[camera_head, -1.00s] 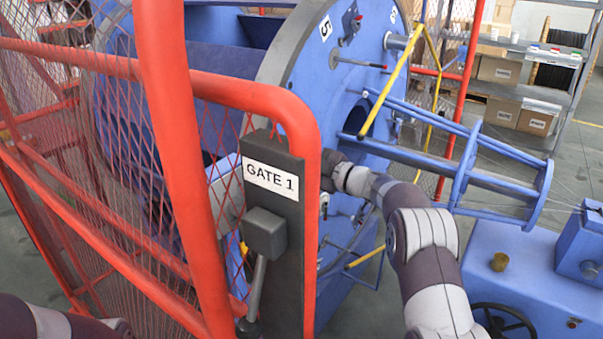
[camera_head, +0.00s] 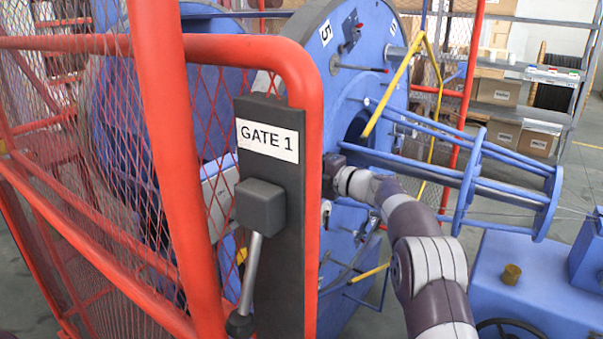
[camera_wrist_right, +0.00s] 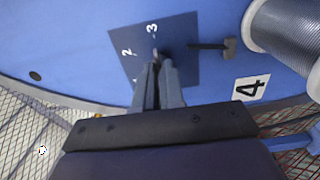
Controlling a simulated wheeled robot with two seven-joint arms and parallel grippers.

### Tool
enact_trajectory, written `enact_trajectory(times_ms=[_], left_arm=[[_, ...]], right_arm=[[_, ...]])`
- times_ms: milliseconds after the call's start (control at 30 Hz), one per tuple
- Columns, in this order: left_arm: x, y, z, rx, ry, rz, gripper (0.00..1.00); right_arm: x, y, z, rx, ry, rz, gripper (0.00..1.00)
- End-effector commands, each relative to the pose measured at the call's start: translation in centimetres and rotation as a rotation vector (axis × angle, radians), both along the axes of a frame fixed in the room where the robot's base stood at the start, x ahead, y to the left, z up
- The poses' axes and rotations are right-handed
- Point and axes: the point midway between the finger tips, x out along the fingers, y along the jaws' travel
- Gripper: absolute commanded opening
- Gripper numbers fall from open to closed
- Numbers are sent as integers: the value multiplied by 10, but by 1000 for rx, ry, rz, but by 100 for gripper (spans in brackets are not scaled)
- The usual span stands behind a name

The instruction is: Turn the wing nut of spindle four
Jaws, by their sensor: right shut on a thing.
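In the right wrist view my right gripper (camera_wrist_right: 159,66) is shut with its fingertips at a dark blue plate (camera_wrist_right: 124,60) marked 2 and 3. Between the tips is a small dark part, which I take to be the wing nut; the fingers hide most of it. A white label reading 4 (camera_wrist_right: 251,88) is to the right on the blue disc (camera_wrist_right: 85,45). My left gripper is not in view.
A T-shaped dark pin (camera_wrist_right: 215,46) and a wire spool (camera_wrist_right: 285,35) are close to the right of the fingers. The red mesh gate with its GATE 1 post (camera_head: 268,190) stands close in front. Blue spokes (camera_head: 480,180) project right above my arm.

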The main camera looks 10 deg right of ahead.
Motion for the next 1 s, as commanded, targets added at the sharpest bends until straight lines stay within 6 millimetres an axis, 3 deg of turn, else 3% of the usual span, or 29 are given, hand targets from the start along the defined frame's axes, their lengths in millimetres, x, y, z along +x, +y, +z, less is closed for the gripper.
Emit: enact_trajectory(times_ms=[567,667,700,1000], left_arm=[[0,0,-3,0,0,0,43],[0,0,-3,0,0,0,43],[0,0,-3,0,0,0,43],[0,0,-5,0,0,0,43]], right_arm=[[0,0,0,-26,-24,0,0],[0,0,0,-25,-23,0,31],[0,0,0,-25,-23,0,34],[-2,-3,0,-23,-23,0,34]])
